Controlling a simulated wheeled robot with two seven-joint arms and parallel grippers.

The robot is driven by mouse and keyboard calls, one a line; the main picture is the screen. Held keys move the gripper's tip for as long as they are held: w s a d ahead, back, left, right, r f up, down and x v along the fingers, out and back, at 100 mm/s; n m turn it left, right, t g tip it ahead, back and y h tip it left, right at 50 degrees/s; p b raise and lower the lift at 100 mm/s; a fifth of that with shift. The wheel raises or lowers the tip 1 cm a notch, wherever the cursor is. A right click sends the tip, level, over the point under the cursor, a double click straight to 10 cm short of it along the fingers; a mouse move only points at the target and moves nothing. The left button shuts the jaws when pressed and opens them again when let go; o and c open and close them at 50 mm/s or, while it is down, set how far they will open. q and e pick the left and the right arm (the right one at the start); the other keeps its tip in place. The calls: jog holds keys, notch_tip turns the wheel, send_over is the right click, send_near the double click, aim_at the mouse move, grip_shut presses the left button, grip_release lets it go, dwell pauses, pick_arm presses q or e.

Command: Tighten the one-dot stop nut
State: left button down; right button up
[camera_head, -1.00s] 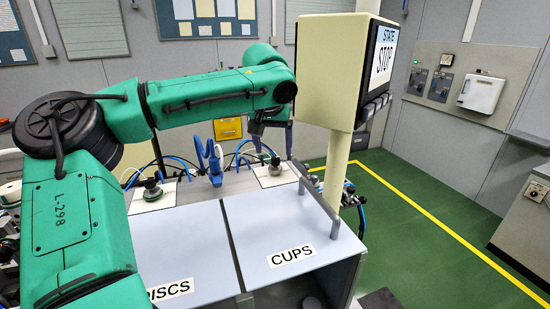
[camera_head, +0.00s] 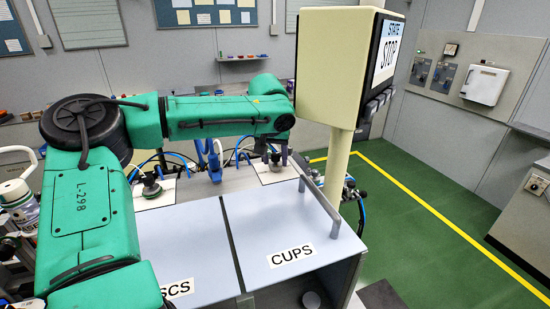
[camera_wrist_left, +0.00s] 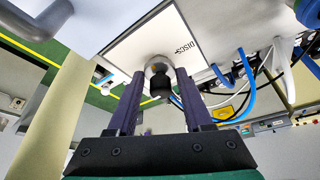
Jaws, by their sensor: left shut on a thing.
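My left gripper (camera_head: 274,157) is at the right-hand white plate (camera_head: 290,176), its two dark fingers pointing down around the small fitting (camera_head: 275,165) there. In the left wrist view my gripper (camera_wrist_left: 160,78) is shut on this fitting, a round silvery part (camera_wrist_left: 158,65) with a black piece (camera_wrist_left: 160,88) below it in the picture. A similar fitting with a dark round top (camera_head: 151,186) stands on the left-hand white plate (camera_head: 165,199). No dots can be made out on either fitting, so I cannot tell which is the one-dot nut. My right gripper is not in view.
A blue stand with coiled hose (camera_head: 213,165) is between the two plates. A post with a STOP screen (camera_head: 387,50) and a grey handle rail (camera_head: 320,205) are close on the right.

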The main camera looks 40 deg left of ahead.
pick_arm(q)
jog(key=shift+m, duration=0.4)
jog(key=m+h, duration=0.1)
jog(key=m, duration=0.2)
jog(key=shift+a, duration=0.15)
jog(key=m+h, duration=0.1)
jog(key=m, duration=0.1)
jog(key=m+h, duration=0.1)
jog(key=m, duration=0.1)
jog(key=shift+a+m+t, duration=0.2)
jog(key=shift+m+t, duration=0.1)
jog(key=shift+m, duration=0.1)
jog(key=m+h, duration=0.1)
jog(key=m, duration=0.1)
jog(key=m+h, duration=0.1)
jog(key=m, duration=0.1)
jog(key=shift+w+a+m+g, duration=0.1)
jog(key=shift+a+m+g, duration=0.05)
jog(key=shift+m+g, duration=0.2)
jog(key=shift+m+g+h, duration=0.5)
jog(key=shift+m+g, duration=0.05)
jog(key=shift+m, duration=1.3)
jog(key=shift+c, duration=2.4)
grip_release()
jog(key=shift+o, duration=0.9)
jog(key=shift+w, duration=0.2)
